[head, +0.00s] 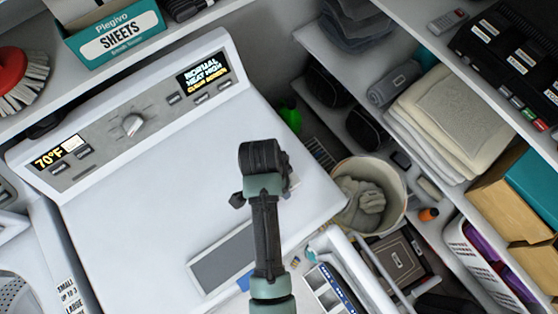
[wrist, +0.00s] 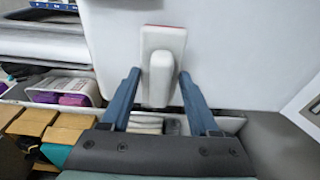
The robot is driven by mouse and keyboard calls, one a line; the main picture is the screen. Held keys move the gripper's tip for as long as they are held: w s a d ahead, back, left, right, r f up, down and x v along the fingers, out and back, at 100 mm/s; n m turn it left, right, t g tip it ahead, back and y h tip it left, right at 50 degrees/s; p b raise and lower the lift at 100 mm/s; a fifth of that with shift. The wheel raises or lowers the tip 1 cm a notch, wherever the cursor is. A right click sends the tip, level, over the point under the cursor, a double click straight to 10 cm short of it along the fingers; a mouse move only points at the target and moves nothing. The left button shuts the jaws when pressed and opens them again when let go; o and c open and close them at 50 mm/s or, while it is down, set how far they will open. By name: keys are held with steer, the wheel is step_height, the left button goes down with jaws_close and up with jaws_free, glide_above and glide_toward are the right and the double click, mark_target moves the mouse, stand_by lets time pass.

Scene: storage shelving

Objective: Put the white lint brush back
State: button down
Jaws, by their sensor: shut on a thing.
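The white lint brush (wrist: 162,58) is in the wrist view, with a thin red edge along its wide head. The two blue-grey fingers are closed on either side of the handle. In the head view my arm reaches over the white dryer (head: 150,195), and the wrist hides the fingertips and most of what they hold. The brush is over a plain white surface in the wrist view; I cannot tell if it touches it.
A blue SHEETS box (head: 115,40) and a red-topped brush (head: 20,80) sit on the shelf behind the dryer. A bin with grey cloth (head: 395,180) stands right of the dryer. Shelves with folded towels (head: 450,110) and wooden boxes (head: 500,205) line the right. Much of the dryer top is clear.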

steer(key=shift+f, duration=1.95)
steer(key=shift+f, duration=0.15)
steer(key=shift+c, duration=0.7)
jaws_free()
